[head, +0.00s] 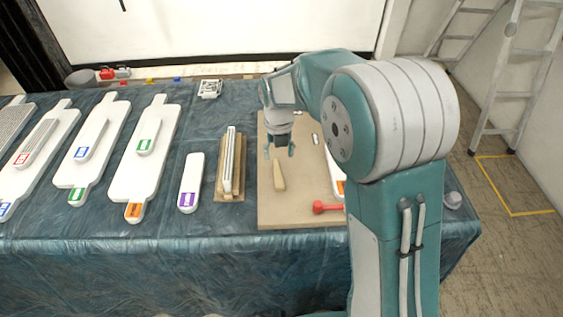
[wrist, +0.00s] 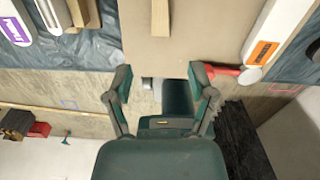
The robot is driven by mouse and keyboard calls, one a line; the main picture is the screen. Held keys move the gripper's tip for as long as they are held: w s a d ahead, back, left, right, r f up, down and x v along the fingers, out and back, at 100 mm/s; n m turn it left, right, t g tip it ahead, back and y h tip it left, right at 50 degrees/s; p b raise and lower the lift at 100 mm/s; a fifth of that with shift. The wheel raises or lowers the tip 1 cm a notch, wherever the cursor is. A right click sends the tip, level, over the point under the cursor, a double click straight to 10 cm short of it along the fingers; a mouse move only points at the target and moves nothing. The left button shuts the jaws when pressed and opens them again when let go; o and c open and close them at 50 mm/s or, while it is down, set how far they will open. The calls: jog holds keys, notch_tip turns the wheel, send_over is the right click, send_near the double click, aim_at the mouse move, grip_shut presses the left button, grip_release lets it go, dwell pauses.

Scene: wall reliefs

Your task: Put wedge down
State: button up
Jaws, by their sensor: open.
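The wedge (head: 279,176) is a small, pale wooden piece, narrower at its far end. It rests on the brown board (head: 300,213) on the table. The wrist view shows part of the wedge (wrist: 160,18) at the top edge, with its upper end cut off. My gripper (head: 279,150) is open and empty, with its fingers apart. In the head view it appears just beyond the wedge's narrow end; in the wrist view the fingers (wrist: 160,82) show below the wedge. I see no contact between them.
A red mallet-like tool (head: 322,207) lies on the board's near right. An orange-labelled white piece (head: 336,176) is partly behind my arm. A slotted wooden block (head: 230,165) and a purple-labelled white piece (head: 190,180) lie left. More white boards (head: 145,150) fill the table's left side.

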jog(key=s+d+r+m+t, duration=0.3)
jog(key=s+d+r+m, duration=0.5)
jog(key=s+r+m, duration=0.65)
jog(key=s+d+m+t, duration=0.2)
jog(key=s+d+m, duration=0.3)
jog(key=m, duration=1.8)
jog(key=s, duration=0.5)
jog(key=shift+s+r+t, duration=0.3)
jog(key=shift+s+r, duration=0.05)
jog(key=shift+s, duration=0.05)
